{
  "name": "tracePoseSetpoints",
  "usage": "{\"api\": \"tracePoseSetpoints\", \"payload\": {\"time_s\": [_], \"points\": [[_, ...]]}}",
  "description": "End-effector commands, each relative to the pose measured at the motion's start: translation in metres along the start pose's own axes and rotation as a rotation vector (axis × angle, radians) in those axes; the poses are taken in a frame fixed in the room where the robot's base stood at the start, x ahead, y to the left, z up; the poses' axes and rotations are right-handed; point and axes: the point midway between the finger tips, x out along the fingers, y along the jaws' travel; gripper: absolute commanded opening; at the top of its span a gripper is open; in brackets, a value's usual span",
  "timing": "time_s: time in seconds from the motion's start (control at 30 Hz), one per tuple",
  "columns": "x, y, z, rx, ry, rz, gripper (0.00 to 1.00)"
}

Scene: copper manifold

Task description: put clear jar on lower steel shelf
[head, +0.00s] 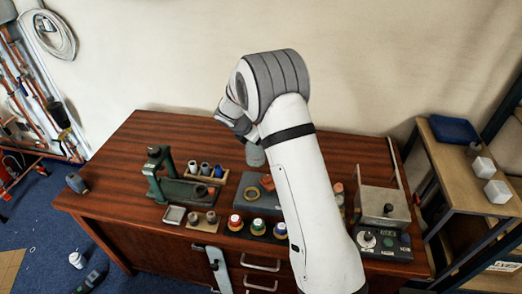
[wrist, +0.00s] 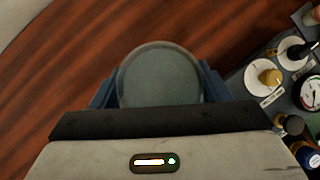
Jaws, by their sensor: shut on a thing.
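In the wrist view, the clear jar (wrist: 160,74) shows as a round, pale greenish, see-through disc between the blue-grey fingers of my gripper (wrist: 158,92). My gripper is shut on it, above brown wood.
The wooden bench (head: 130,150) carries a green press (head: 160,180), several coloured caps and a grey box (head: 385,206). A knobbed panel (head: 385,243) stands at the bench's right end; knobs and a gauge (wrist: 309,92) show at right in the wrist view. The upper board holds a blue tray (head: 453,130) and white cubes.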

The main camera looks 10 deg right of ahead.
Motion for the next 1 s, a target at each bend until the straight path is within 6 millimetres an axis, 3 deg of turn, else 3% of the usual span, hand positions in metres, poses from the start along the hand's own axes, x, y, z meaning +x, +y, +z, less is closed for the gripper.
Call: {"api": "tracePoseSetpoints", "payload": {"time_s": [0.33,0.7,0.73,1.0], "points": [[0.031,0.0,-0.02,0.0,0.0,0.0,0.04],[0.035,0.0,-0.023,0.001,-0.001,0.001,0.04],[0.035,0.0,-0.022,0.0,0.0,0.0,0.72],[0.034,0.0,-0.022,0.0,0.0,0.0,0.92]]}}
